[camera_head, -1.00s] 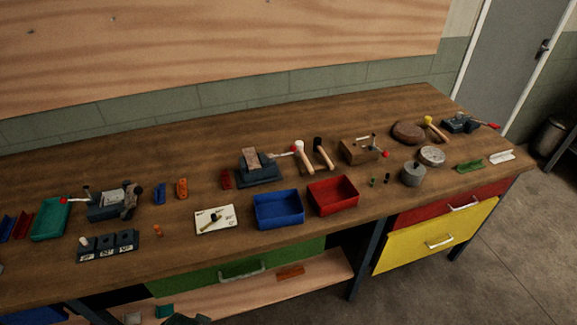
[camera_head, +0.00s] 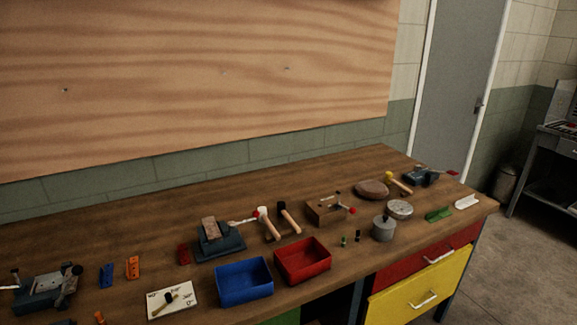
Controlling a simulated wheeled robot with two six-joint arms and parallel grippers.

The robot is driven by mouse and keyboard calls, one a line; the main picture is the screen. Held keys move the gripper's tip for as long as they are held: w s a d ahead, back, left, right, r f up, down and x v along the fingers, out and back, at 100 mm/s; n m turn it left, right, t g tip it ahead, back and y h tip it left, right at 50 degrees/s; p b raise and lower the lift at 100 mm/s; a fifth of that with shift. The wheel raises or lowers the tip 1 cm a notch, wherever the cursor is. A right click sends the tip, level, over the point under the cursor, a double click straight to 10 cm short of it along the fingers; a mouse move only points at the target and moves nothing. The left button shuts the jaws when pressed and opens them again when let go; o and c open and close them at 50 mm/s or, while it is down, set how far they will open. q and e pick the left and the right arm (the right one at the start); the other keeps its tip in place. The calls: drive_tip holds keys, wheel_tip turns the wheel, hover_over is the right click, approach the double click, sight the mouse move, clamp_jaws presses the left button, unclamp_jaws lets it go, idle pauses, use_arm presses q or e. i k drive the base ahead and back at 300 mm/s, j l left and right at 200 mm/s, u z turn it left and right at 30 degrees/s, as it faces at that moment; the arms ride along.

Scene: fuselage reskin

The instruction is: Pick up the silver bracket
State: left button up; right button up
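The silver bracket (camera_head: 467,201) is a small pale, light-grey angled piece. It lies near the right end of the wooden workbench (camera_head: 340,275), close to the front right corner. A green bracket (camera_head: 438,214) of similar form lies just left of it, apart from it. Neither of my grippers shows in the camera_head view.
A blue bin (camera_head: 243,281) and a red bin (camera_head: 302,261) stand along the bench front. A grey cylinder (camera_head: 383,228), a round disc (camera_head: 399,209) and a dark vise (camera_head: 422,176) are left of the bracket. Open floor (camera_head: 525,260) lies right of the bench.

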sight(44, 280)
drive_tip(key=u, duration=1.7)
drive_tip(key=l+z, duration=0.15)
drive_tip(key=l, duration=0.6)
drive_tip(key=i, duration=0.1)
